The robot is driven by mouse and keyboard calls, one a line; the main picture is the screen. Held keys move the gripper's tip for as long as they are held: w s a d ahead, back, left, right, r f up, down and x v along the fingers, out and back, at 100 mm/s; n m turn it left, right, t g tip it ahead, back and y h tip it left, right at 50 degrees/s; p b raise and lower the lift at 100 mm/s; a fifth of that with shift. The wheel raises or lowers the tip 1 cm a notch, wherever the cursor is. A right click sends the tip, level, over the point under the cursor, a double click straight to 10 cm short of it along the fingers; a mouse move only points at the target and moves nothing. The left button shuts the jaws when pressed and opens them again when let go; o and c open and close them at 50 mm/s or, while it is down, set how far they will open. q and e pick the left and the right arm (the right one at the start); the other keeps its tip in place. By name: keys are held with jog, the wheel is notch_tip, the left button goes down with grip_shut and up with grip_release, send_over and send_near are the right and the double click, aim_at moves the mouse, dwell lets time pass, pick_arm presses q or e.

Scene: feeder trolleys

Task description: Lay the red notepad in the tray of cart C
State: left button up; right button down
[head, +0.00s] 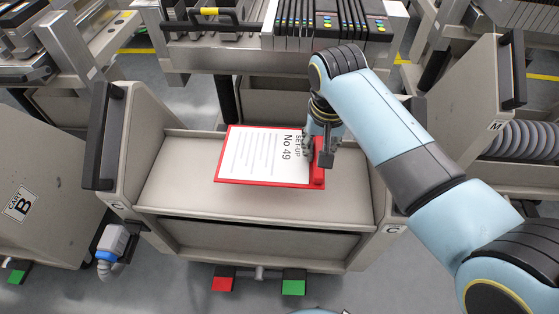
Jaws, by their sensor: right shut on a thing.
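The red notepad (248,155) carries a white sheet marked "SET-UP No 49". It is over the tray of cart C (180,182), near the tray's middle. I cannot tell whether it touches the tray floor. My right gripper (318,158) is shut on the notepad's right edge, at the red end strip. The fingertips are partly hidden by the gripper body. Cart C shows a "C" label on both side walls. My left gripper is not in the picture.
A cart marked B (22,203) stands at the left and one marked M (487,128) at the right. A feeder bank (325,22) stands behind the tray. A black handle (103,135) rises on cart C's left wall. Red (223,279) and green (293,282) pedals sit below.

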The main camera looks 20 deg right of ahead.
notch_tip(320, 180, down, 5)
jog(key=shift+s+f+b, duration=0.1)
jog(key=shift+f+b, duration=0.05)
jog(key=shift+b, duration=0.7)
notch_tip(320, 180, down, 3)
jog(key=shift+f+b, duration=0.2)
jog(key=shift+b, duration=0.5)
jog(key=c, duration=1.2)
grip_release()
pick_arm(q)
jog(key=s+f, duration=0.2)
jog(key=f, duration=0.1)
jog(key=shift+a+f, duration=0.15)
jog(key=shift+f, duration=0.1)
pick_arm(e)
jog(key=shift+o, duration=0.3)
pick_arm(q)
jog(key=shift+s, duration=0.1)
